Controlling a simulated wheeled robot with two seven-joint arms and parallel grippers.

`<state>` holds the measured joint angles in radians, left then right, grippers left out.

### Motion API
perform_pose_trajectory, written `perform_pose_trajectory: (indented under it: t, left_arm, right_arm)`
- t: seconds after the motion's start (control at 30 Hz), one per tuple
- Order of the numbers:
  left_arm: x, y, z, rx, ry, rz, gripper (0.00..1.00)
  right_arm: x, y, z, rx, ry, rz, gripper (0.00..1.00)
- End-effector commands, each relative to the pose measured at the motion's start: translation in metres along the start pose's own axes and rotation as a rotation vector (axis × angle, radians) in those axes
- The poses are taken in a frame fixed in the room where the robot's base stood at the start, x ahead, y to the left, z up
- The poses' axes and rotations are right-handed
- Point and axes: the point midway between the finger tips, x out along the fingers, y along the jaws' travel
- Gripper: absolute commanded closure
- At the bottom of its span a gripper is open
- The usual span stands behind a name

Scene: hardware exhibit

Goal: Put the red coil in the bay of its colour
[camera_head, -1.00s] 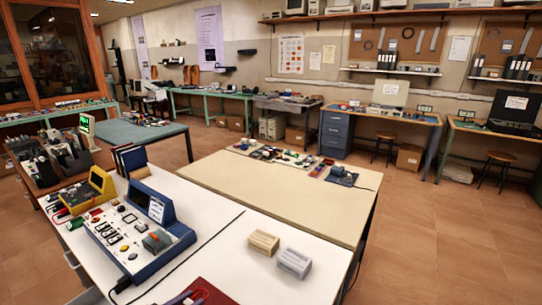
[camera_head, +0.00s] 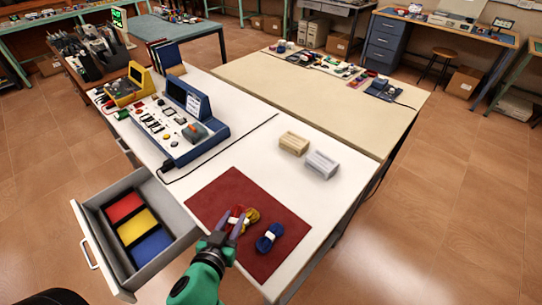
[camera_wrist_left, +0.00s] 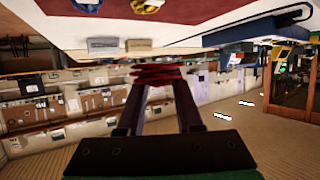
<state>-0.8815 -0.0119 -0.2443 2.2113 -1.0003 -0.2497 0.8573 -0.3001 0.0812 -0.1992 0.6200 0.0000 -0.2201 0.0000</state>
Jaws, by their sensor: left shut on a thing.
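My left gripper (camera_head: 231,222) is shut on the red coil (camera_head: 237,211), over the dark red mat (camera_head: 222,191). In the left wrist view the red coil (camera_wrist_left: 158,73) sits between the fingertips and appears apart from the mat; its height is hard to judge. The yellow coil (camera_head: 253,215) is close beside it, and the blue coil (camera_head: 268,239) lies on the mat to the right. Left of the mat, an open grey drawer (camera_head: 181,222) holds a red bay (camera_head: 124,207), a yellow bay (camera_head: 138,229) and a blue bay (camera_head: 153,246). My right gripper is not in view.
A blue-framed instrument panel (camera_head: 180,127) stands on the white table beyond the drawer, with a cable running across the tabletop. A beige box (camera_head: 293,143) and a grey box (camera_head: 321,165) stand beyond the mat. The drawer's raised walls border the bays.

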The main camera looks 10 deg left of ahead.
Motion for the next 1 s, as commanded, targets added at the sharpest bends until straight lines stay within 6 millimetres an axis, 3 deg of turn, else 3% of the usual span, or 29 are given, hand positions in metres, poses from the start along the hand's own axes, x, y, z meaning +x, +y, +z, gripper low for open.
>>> perform_pose_trajectory:
  t: [0.17,0.33,0.53,0.77,0.87,1.0]
  left_arm:
    - [0.002,-0.006,-0.002,0.03,0.012,0.062,1.0]
    - [0.012,-0.026,-0.016,0.089,0.026,0.208,1.0]
    - [0.029,-0.049,-0.062,0.155,0.02,0.374,1.0]
    - [0.041,-0.052,-0.108,0.196,-0.002,0.481,1.0]
    - [0.046,-0.053,-0.105,0.198,-0.004,0.489,1.0]
    - [0.062,-0.054,-0.068,0.192,-0.003,0.486,1.0]
  right_arm:
    - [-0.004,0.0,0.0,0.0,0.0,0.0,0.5]
    - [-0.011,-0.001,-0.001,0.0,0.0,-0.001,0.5]
    - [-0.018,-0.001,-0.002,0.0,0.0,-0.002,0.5]
    - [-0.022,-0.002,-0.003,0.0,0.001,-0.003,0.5]
    - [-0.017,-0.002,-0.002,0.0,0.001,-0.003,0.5]
    - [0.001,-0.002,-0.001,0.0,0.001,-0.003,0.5]
